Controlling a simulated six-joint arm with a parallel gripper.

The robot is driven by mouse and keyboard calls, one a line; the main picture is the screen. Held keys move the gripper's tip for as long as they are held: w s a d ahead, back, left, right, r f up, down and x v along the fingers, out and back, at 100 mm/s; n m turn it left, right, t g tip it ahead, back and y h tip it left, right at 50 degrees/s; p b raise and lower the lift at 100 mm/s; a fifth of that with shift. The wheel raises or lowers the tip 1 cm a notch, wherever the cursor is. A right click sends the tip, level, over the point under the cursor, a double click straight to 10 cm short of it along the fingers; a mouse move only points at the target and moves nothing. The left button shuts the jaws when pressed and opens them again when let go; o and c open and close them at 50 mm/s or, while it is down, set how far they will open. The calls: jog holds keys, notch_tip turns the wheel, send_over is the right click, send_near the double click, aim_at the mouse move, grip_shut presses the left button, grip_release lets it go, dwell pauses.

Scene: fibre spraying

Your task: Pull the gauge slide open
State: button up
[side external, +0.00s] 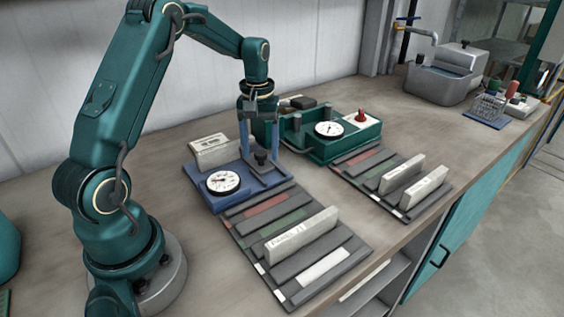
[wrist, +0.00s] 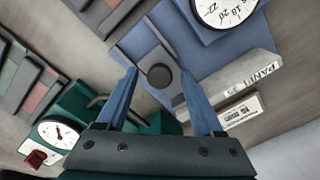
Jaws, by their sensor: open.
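The blue gauge (side external: 199,194) stands on the bench with a round white dial (side external: 223,182). Its slide (side external: 267,184) carries a dark round knob (side external: 261,157), which also shows in the wrist view (wrist: 159,76). My gripper (side external: 260,153) is open and points down at the slide. In the wrist view, the fingertips (wrist: 158,74) lie on either side of the knob with gaps between. I cannot tell whether they are level with the knob or above it. A grey panel (side external: 212,151) stands at the gauge's back edge; its label shows in the wrist view (wrist: 238,84).
A green gauge unit (side external: 318,150) with a dial and red knob (side external: 361,115) stands close right of my gripper. Slotted racks (side external: 243,232) (side external: 351,172) with upright panels lie in front. Bare bench lies between the racks.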

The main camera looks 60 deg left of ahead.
grip_shut()
jog(key=shift+r, duration=0.1)
dwell(1.2)
